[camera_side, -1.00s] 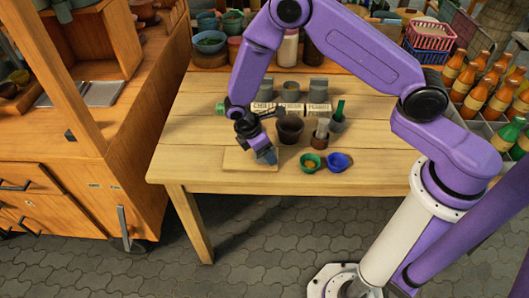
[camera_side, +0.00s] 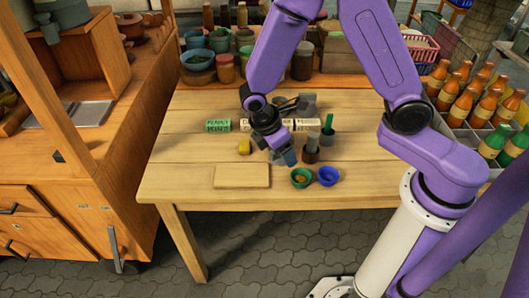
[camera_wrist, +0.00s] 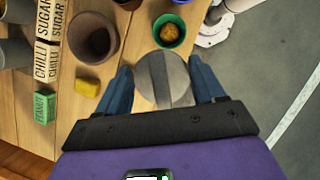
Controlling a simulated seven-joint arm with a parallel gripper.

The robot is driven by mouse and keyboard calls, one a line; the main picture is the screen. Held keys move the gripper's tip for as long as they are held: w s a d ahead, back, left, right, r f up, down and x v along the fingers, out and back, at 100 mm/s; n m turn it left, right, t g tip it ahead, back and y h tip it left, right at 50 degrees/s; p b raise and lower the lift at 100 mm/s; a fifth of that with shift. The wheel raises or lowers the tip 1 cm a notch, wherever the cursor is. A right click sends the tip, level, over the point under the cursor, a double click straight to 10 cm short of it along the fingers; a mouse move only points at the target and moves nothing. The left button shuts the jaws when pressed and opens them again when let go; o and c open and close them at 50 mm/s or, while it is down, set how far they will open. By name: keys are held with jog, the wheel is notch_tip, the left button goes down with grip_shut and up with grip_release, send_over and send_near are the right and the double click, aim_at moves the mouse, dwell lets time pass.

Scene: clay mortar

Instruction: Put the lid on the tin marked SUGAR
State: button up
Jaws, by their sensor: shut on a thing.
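My gripper (camera_wrist: 166,86) is shut on a round grey lid (camera_wrist: 152,72) with a raised bar across its top. In the side view my gripper (camera_side: 286,158) is above the table, right of the wooden board; the lid cannot be made out there. A block marked SUGAR (camera_wrist: 55,24) stands beside one marked CHILLI (camera_wrist: 43,62) at the left of the wrist view. A grey tin (camera_wrist: 14,53) is partly cut off behind the CHILLI block. Another grey tin (camera_side: 308,101) shows at the back in the side view. The arm hides part of the row.
A brown mortar (camera_wrist: 78,38), a yellow block (camera_wrist: 87,88) and a green bowl (camera_wrist: 181,20) with brown contents lie around my gripper. The wooden board (camera_side: 241,176) is bare.

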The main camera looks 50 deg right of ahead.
jog(key=s+d+r, duration=0.2)
jog(key=s+r, duration=0.1)
jog(key=s, duration=0.2)
jog(key=w+d+f+m, duration=0.1)
jog(key=w+d, duration=0.2)
jog(key=w, duration=0.5)
jog(key=w+d, duration=0.2)
jog(key=w, duration=0.6)
jog(key=w+d+f+m+g, duration=0.1)
jog(key=w+d, duration=0.4)
jog(key=d, duration=0.3)
jog(key=w+d+f+m, duration=0.1)
jog(key=w+d, duration=0.4)
jog(key=d, duration=0.4)
jog(key=shift+w+a+f, duration=0.1)
jog(key=shift+f, duration=0.95)
jog(key=shift+w+f, duration=0.1)
jog(key=shift+f, duration=0.95)
jog(key=shift+f+y, duration=0.3)
jog(key=shift+f, duration=0.15)
jog(key=o, duration=1.1)
